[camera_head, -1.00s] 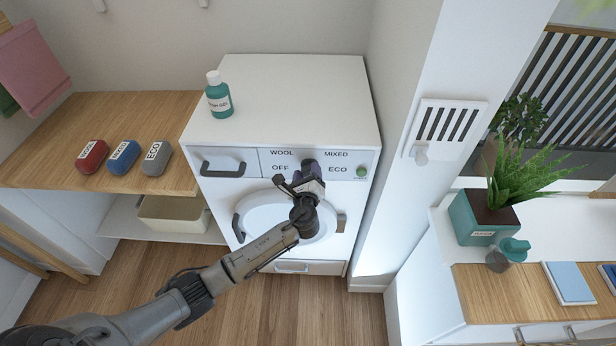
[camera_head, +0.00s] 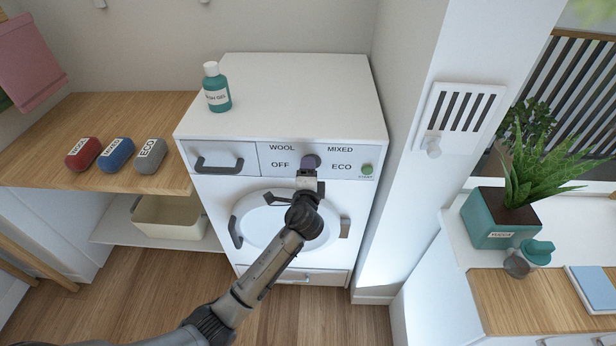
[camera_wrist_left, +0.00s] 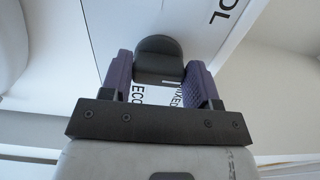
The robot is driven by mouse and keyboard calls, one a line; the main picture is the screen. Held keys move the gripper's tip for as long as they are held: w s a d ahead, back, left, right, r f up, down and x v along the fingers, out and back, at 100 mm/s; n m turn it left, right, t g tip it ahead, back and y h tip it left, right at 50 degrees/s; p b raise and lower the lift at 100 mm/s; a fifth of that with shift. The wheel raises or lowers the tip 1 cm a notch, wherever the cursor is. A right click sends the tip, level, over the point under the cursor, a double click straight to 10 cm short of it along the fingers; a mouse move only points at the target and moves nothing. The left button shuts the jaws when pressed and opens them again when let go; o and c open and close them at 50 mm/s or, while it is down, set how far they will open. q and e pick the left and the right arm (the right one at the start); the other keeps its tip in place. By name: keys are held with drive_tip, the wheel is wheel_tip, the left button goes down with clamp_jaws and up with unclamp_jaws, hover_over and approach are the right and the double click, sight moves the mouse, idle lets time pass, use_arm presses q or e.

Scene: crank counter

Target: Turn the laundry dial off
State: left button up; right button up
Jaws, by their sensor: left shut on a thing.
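The laundry dial (camera_head: 312,161) is a dark round knob on the front panel of the white washing machine (camera_head: 290,105). The labels WOOL, MIXED, OFF and ECO stand around it. My left gripper (camera_head: 308,170) is at the dial from below and in front, shut on it. In the left wrist view the dark dial (camera_wrist_left: 159,58) sits between the two purple fingers of my left gripper (camera_wrist_left: 160,75). The dial's pointer is hidden, so I cannot tell which label it faces. My right gripper is not in view.
A green start button (camera_head: 367,169) is right of the dial, and a drawer handle (camera_head: 219,164) is left. A teal gel bottle (camera_head: 217,90) stands on the machine. Red, blue and grey labelled blocks (camera_head: 116,152) lie on the left shelf. A wall column (camera_head: 425,150) stands close on the right.

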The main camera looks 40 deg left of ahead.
use_arm(q)
drive_tip(key=shift+w+d+f+n+b, duration=0.15)
drive_tip(key=shift+n+b, duration=1.1)
drive_tip(key=shift+n, duration=1.2)
drive_tip(key=shift+f+n+b, duration=0.2)
drive_tip(key=shift+n+b, duration=1.1)
drive_tip(key=shift+n, duration=1.2)
drive_tip(key=shift+w+d+f+n+b, duration=0.15)
drive_tip(key=shift+n+b, duration=1.1)
drive_tip(key=shift+n, duration=1.2)
drive_tip(key=shift+s, duration=0.1)
drive_tip(key=o, duration=0.9)
drive_tip(key=shift+r, duration=0.1)
